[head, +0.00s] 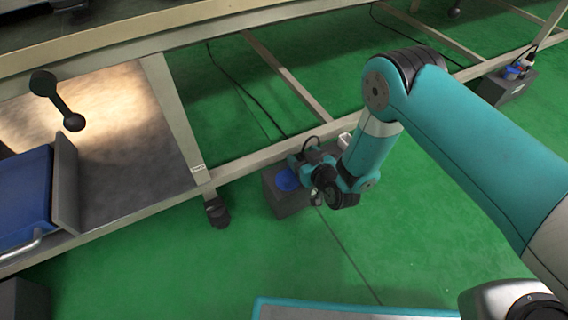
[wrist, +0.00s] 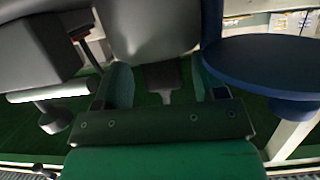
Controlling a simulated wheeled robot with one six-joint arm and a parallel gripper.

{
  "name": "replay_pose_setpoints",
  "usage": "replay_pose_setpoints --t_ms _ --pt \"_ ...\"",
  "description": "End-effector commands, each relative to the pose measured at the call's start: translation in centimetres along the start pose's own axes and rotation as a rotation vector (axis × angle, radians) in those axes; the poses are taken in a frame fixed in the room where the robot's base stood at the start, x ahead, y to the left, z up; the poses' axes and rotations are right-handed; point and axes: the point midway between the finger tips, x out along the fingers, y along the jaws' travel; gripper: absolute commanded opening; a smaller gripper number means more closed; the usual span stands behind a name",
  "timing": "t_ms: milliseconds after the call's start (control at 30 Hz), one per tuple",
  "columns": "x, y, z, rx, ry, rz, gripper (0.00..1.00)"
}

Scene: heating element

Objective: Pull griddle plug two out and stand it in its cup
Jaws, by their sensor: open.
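In the head view, my gripper (head: 322,188) is low by the table's lower rail, just right of a blue cup (head: 287,180) on a dark grey box. In the wrist view, my gripper (wrist: 160,80) is open, with a finger on each side of a large light grey body (wrist: 150,28). I cannot tell whether this body is the plug or whether the fingers touch it. The wide blue cup (wrist: 265,66) is close on the right there. In the head view my arm hides the plug area.
Another grey box (head: 507,88) with a blue cup (head: 513,72) stands at the far right. Table rails (head: 250,160) and a caster (head: 217,211) are near the arm. A dark cable hangs behind. The green floor in front is mostly clear.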

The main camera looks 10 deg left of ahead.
Motion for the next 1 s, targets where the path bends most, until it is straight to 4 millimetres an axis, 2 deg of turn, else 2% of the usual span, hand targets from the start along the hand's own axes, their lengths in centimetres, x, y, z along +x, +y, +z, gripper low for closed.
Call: replay_pose_setpoints --t_ms 67,267,500,833,1000 --pt "0.1 0.3 0.1 0.002 -0.001 0.006 0.65" --pt "0.3 -0.7 -0.1 -0.003 -0.001 -0.008 0.65" --pt "0.4 -0.9 -0.1 -0.004 -0.001 -0.012 0.11" --pt "0.2 -0.7 -0.4 -0.003 0.000 -0.009 0.11" --pt "-0.3 -0.7 -1.9 -0.003 -0.001 -0.008 0.11"
